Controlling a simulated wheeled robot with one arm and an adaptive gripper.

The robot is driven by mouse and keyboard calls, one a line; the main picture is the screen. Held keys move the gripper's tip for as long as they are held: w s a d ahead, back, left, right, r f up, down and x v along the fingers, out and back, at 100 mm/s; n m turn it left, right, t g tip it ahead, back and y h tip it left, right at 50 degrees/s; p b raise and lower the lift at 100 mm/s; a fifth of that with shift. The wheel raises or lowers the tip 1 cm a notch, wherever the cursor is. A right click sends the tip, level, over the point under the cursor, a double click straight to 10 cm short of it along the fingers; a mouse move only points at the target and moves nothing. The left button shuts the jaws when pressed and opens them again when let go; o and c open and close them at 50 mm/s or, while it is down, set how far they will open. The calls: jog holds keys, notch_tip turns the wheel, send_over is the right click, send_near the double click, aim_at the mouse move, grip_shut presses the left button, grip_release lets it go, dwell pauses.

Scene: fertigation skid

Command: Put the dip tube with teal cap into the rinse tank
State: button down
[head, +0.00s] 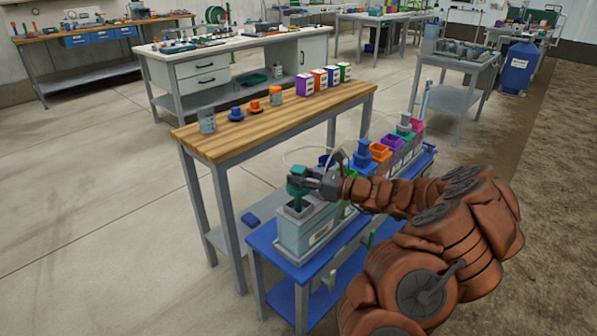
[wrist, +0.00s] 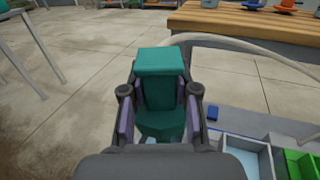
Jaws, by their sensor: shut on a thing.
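The dip tube's teal cap (head: 297,186) is held by my gripper (head: 308,182) above the left end of a blue bench. In the wrist view, the teal cap (wrist: 160,90) sits between both fingers of my gripper (wrist: 160,108). A short teal part shows below the jaws in the head view; the tube's lower end cannot be made out. A pale grey-green tank (head: 306,232) with a grey rim and white label stands directly below in the head view. Its label is unreadable. Whether the tube is inside the opening cannot be told.
The blue bench (head: 262,240) carries a row of coloured containers, including an orange one (head: 380,152), running back right. A wooden-topped table (head: 270,112) with jars and boxes stands behind. A pale hose (wrist: 235,40) arches close behind my gripper. Floor at left is clear.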

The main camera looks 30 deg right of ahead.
aim_at(299, 190)
jog(key=shift+f+b, duration=0.5)
jog(key=shift+f, duration=1.9)
jog(key=c, duration=0.8)
grip_release()
jog(key=v, duration=1.2)
jog(key=shift+f, duration=0.1)
